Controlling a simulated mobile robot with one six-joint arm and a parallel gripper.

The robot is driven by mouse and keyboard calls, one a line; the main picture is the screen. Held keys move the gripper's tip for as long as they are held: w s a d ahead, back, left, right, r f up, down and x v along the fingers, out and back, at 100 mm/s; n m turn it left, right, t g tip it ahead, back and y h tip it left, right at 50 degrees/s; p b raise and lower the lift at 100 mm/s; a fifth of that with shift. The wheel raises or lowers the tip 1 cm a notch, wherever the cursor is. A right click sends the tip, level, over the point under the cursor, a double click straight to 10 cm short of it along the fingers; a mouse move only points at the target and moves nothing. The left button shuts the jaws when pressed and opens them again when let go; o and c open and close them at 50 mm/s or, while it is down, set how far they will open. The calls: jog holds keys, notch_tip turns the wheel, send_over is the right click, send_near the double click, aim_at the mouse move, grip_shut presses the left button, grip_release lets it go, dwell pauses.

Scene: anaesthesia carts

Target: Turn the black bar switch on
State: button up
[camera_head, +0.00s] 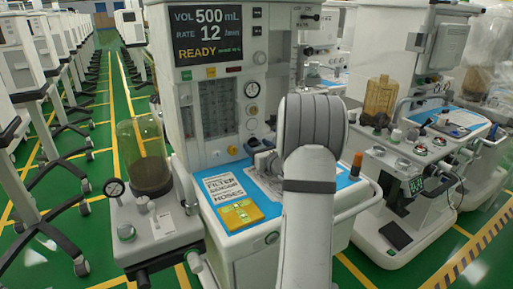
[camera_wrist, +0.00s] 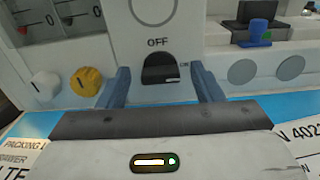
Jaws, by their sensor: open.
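The black bar switch (camera_wrist: 159,74) shows in the wrist view on a pale panel, below the printed word OFF. Small lettering to its right is too blurred to read for certain. My gripper (camera_wrist: 163,88) is open, with one blue finger to the left of the switch and one to the right. The fingers look apart from the bar; how near their tips are to the panel I cannot tell. In the head view my arm hides the switch and most of the gripper in front of the anaesthesia cart (camera_head: 217,159).
A white knob (camera_wrist: 46,82) and a yellow knob (camera_wrist: 87,81) sit left of the fingers. Below is a blue worktop (camera_head: 222,173) with printed sheets and a yellow packet (camera_head: 240,214). A glass canister (camera_head: 145,150) stands left; another cart (camera_head: 400,100) stands right.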

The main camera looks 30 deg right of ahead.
jog(key=s, duration=0.7)
jog(key=shift+s+a, duration=0.25)
jog(key=shift+s, duration=0.1)
jog(key=shift+s, duration=0.1)
